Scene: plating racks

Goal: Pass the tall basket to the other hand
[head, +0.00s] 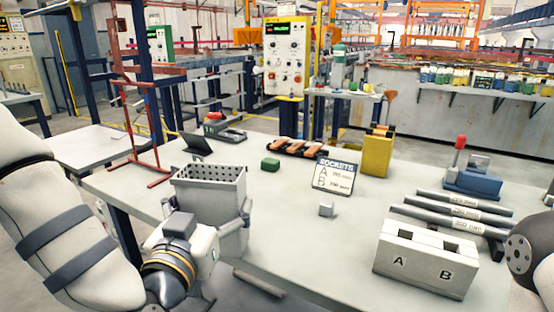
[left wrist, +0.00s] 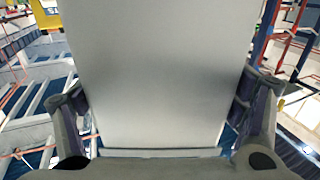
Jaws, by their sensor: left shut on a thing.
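The tall basket (head: 232,192) is a light grey box with perforated upper walls and an open top. It stands upright at the left front of the table in the head view. My left gripper (head: 226,215) is shut on it, with a finger along each side. In the left wrist view the basket's plain grey wall (left wrist: 165,75) fills the middle, and the left gripper's fingers (left wrist: 160,110) press on both sides. The basket's bottom is partly hidden by my arm, so I cannot tell if it touches the table. My right arm shows only at the right edge; its gripper is out of view.
A white block marked A and B (head: 425,262) stands at the right front, with several labelled rods (head: 460,212) behind it. The table's centre front is clear.

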